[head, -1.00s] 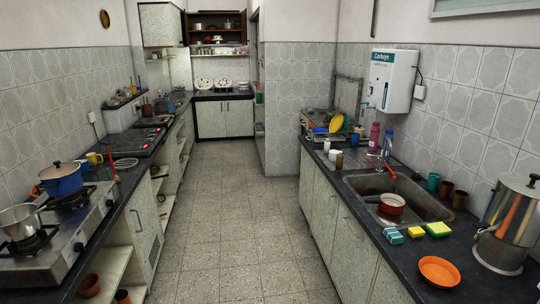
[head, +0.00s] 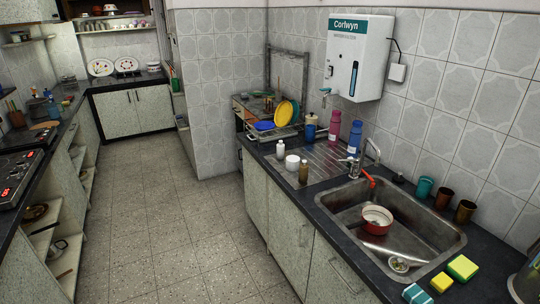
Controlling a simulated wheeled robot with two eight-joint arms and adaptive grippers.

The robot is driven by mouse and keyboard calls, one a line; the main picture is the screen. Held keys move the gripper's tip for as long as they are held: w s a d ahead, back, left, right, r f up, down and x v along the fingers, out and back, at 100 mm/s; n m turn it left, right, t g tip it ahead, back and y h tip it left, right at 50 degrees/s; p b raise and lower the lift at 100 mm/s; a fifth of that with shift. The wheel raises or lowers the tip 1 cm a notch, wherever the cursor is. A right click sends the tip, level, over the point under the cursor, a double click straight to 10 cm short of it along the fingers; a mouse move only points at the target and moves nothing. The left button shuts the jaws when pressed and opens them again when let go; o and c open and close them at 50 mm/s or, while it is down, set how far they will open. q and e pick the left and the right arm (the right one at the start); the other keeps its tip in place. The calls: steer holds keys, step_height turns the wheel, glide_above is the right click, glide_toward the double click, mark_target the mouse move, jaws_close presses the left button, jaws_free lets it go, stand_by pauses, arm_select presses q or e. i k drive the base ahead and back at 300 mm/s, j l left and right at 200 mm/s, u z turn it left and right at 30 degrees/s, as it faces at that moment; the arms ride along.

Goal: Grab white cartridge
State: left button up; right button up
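No object is clearly recognisable as a white cartridge. A small white upright bottle-like piece (head: 280,150) stands on the right counter, left of the sink. A short white cup-like piece (head: 292,162) stands just in front of it, and a small brown bottle (head: 303,173) stands beside that. A white wall-mounted water purifier (head: 357,60) marked "Corlwyn" hangs above the counter; its inside is not visible. Neither of my grippers is in view.
The steel sink (head: 345,225) holds a red-and-white pot (head: 376,220). The tiled floor (head: 175,225) between the counters is clear.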

mark_target(280, 147)
steer(key=i+z, duration=0.1)
steer(key=z, duration=0.25)
steer(key=i+j+z, duration=0.1)
steer(key=z, duration=0.25)
steer(key=i+j+z, duration=0.4)
steer(key=j+z, duration=0.25)
steer(key=i+j+z, duration=0.1)
steer(key=j+z, duration=0.2)
steer(key=i+j, duration=0.15)
steer(key=j, duration=0.4)
steer(key=i+j+z, duration=0.15)
steer(key=j, duration=0.4)
steer(key=i+j, duration=0.15)
steer(key=j, duration=0.45)
steer(key=i+j+z, duration=0.1)
steer(key=j, duration=0.45)
steer(key=i+j+z, duration=0.1)
steer(key=j, duration=0.5)
steer(key=i+j, duration=0.15)
steer(key=j, duration=0.45)
